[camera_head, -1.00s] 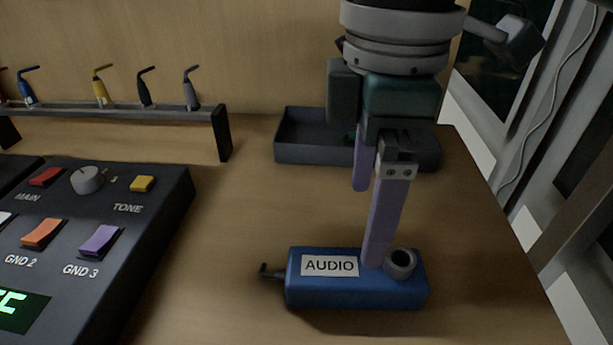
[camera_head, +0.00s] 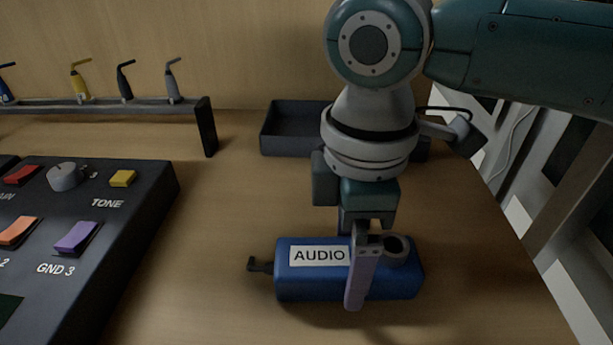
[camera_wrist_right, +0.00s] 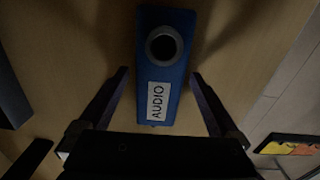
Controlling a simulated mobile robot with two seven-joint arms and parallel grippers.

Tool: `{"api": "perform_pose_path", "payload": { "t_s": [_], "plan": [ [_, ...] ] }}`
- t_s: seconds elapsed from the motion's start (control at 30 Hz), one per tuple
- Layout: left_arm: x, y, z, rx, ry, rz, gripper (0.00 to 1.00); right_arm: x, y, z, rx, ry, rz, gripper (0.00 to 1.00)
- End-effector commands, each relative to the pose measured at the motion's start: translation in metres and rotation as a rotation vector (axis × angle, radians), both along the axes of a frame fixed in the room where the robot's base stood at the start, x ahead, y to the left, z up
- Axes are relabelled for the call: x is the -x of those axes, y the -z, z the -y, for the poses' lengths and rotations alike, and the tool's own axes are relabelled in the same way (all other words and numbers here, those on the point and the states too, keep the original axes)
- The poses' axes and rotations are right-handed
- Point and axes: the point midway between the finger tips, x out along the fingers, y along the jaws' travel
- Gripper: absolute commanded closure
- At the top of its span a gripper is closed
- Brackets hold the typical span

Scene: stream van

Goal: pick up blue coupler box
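The blue coupler box (camera_head: 315,285) lies on the wooden table, with a white AUDIO label, a dark round socket on top and a dark plug at its left end. My right gripper (camera_head: 361,265) is down over it, one finger in front of the box; the far finger is hidden. In the right wrist view the box (camera_wrist_right: 165,80) lies between the open fingers (camera_wrist_right: 160,76), with a gap visible on at least the left side. My left gripper is not in view.
A black control panel (camera_head: 130,215) with coloured switches stands at the left. A low rack (camera_head: 208,125) with several bent plugs is behind it. A dark open tray (camera_head: 285,147) sits at the back, partly behind my arm. The table's right edge is close to the box.

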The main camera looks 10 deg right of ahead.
Motion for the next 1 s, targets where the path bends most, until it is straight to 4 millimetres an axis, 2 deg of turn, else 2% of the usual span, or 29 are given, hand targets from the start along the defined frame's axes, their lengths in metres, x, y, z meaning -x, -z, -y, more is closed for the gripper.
{"api": "perform_pose_path", "payload": {
  "t_s": [0.07,0.83,1.0],
  "plan": [
    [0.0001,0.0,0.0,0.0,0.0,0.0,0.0,0.0,-0.0003,-0.0002,0.0,0.0,0.0,0.12],
    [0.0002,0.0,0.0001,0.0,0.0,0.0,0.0,-0.0003,-0.0007,-0.0003,-0.001,0.0,0.001,0.99],
    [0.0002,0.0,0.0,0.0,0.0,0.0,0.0,-0.0006,-0.0011,-0.0004,-0.002,0.0,0.001,1.0]
  ]
}}
